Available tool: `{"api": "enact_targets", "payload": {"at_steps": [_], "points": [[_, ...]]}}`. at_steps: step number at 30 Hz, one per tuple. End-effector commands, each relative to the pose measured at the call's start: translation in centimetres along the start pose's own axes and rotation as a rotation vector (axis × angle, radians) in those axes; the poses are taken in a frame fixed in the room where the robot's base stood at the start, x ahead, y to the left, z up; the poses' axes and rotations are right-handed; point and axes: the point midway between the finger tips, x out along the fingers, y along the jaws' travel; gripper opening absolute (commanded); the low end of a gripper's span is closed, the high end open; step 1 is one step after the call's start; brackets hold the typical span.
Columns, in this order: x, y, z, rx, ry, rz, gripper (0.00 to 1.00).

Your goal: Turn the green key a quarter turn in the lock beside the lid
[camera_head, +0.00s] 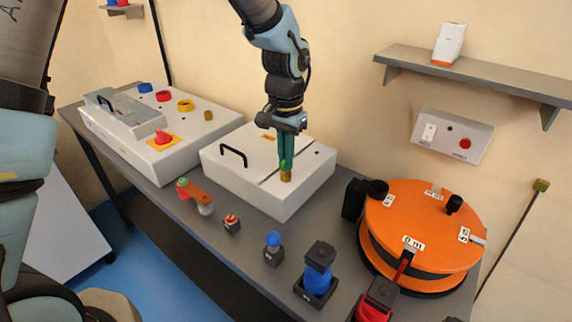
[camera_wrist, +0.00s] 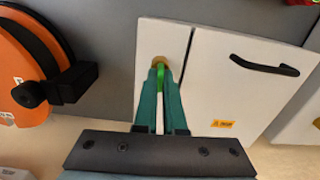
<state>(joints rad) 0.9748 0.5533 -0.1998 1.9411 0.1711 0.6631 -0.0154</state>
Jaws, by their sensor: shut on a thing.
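The green key (camera_head: 283,163) stands in the brass lock (camera_head: 286,176) on top of the white box, beside the lid (camera_head: 240,148) with its black handle. My gripper (camera_head: 286,160) points down over the lock, its two teal fingers shut on the key. In the wrist view the green key (camera_wrist: 162,82) shows between the fingertips (camera_wrist: 160,78), with the brass lock (camera_wrist: 159,61) just beyond them. The fingers hide part of the key, so its exact angle is hard to tell. The lid (camera_wrist: 235,85) is closed, with a seam between it and the lock's strip.
Left of the box is a white control panel (camera_head: 165,150) with coloured knobs. An orange round drum (camera_head: 420,220) stands at the right. Several small parts, including a blue-topped one (camera_head: 273,241), stand along the table's front. A shelf (camera_head: 470,75) and a switch box (camera_head: 452,137) are on the wall.

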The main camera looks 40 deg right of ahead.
Motion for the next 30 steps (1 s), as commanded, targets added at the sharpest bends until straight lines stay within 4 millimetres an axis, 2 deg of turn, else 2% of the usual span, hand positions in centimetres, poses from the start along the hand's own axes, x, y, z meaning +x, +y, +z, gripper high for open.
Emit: {"api": "enact_targets", "payload": {"at_steps": [4,5,6,14,23,26,30], "points": [[-0.3,0.0,0.1,0.176,-0.002,0.002,0.0],[-0.1,0.0,0.0,0.182,-0.001,0.002,0.09],[0.0,0.0,0.0,0.178,-0.001,0.001,0.14],[0.0,0.0,0.0,0.174,0.0,0.001,0.42],[-0.2,0.0,0.0,0.173,0.001,0.0,0.42],[-1.2,-0.1,-0.1,0.173,0.003,-0.001,0.42],[-3.6,-0.1,-0.2,0.171,0.007,-0.002,0.42]]}}
